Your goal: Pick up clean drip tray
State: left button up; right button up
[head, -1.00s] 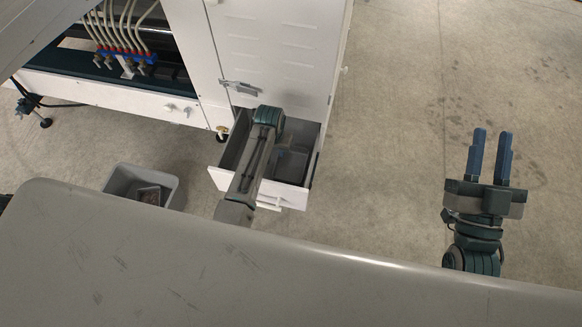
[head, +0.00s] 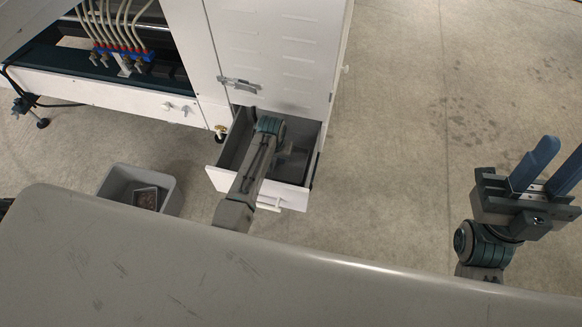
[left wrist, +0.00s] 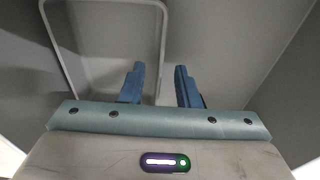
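The clean drip tray (left wrist: 102,3) shows in the left wrist view as a grey tray with a pale rounded rim, inside the open drawer (head: 285,195). My left arm reaches down into the drawer in the head view, where its gripper is mostly hidden. In the left wrist view my left gripper (left wrist: 158,80) is open. One side of the tray's rim runs down between its two blue fingers, with no clear contact. My right gripper (head: 552,168) is open and empty above the floor at the right.
A grey bin (head: 172,196) on the floor at the left holds a small dark tray (head: 147,197) with brownish contents. The white machine (head: 270,50) stands behind the drawer. A grey surface (head: 150,265) fills the front. The floor at the right is clear.

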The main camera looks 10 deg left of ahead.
pick_arm(q)
jog(key=shift+f, duration=0.9)
jog(key=shift+r, duration=0.1)
jog(key=shift+c, duration=0.4)
grip_shut()
